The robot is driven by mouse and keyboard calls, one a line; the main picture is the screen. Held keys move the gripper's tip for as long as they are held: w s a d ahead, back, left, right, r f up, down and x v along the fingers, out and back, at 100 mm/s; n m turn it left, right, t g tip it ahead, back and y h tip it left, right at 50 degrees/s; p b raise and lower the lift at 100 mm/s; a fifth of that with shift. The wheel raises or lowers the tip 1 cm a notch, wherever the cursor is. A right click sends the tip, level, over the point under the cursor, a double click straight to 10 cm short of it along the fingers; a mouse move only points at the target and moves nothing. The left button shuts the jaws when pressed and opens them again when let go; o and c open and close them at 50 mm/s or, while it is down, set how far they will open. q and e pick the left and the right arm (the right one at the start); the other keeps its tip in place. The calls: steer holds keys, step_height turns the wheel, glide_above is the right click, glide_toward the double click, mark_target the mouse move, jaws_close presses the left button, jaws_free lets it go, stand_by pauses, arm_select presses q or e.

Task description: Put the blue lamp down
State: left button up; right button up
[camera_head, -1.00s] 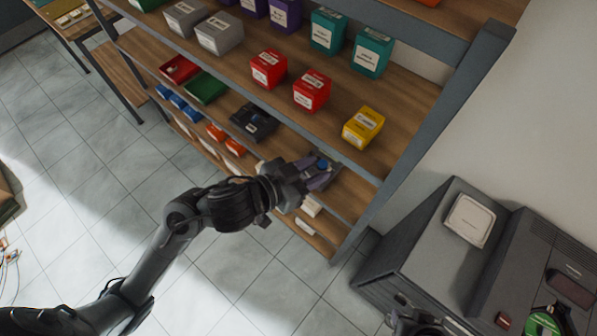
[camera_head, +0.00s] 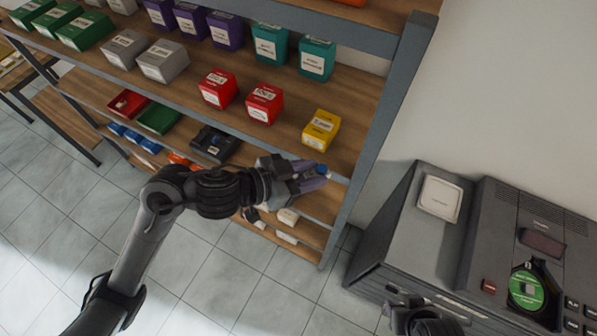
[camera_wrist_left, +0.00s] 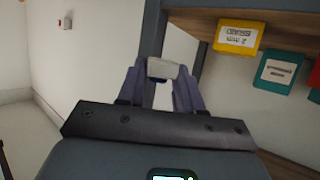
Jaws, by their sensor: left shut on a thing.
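The blue lamp (camera_head: 322,169) shows as a small blue piece with a pale edge at the fingertips of my left gripper (camera_head: 316,174). My left gripper is shut on it, in front of the right end of the shelf unit, below the yellow box. In the left wrist view, a small pale grey block with a dark bluish side, the lamp (camera_wrist_left: 162,69), sits between the purple-grey fingertips. Most of the lamp is hidden by the fingers. A dark part of my right gripper (camera_head: 418,318) shows at the bottom edge, its jaws unclear.
The shelf unit's grey upright (camera_head: 385,130) stands just right of the left gripper. A yellow box (camera_head: 321,130) and red boxes (camera_head: 264,104) stand on the shelf above. A dark grey machine (camera_head: 400,235) stands at right. Tiled floor at lower left is clear.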

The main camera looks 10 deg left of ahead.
mark_target(320, 173)
arm_select(q)
steer(key=shift+w+d+f+m+g+h, duration=0.5)
steer(key=shift+w+d+f+m+g, duration=0.3)
steer(key=shift+f+m, duration=0.15)
steer(key=shift+w+d+f, duration=0.15)
steer(key=shift+d, duration=0.1)
steer(key=r+n+t+y, duration=0.2)
steer(key=r+n+t, duration=0.1)
steer(key=w+d+r+n+t+y, duration=0.1)
steer(key=r+n+y, duration=0.1)
steer(key=shift+d+n+t, duration=0.1)
steer(key=shift+n+t, duration=0.15)
steer(key=shift+t, duration=0.15)
steer(key=shift+w+d+r+n+t+y, duration=0.2)
steer(key=shift+r+n+t+y, duration=0.2)
steer(key=shift+r+n+y, duration=0.7)
steer(key=shift+w+d+r+n+t+y, duration=0.15)
steer(key=shift+r+n+t+y, duration=0.25)
steer(key=shift+r+n+y, duration=0.7)
steer(key=shift+w+d+r+n+t+y, duration=0.15)
steer(key=shift+r+n+t+y, duration=0.4)
steer(key=shift+n+y, duration=0.9)
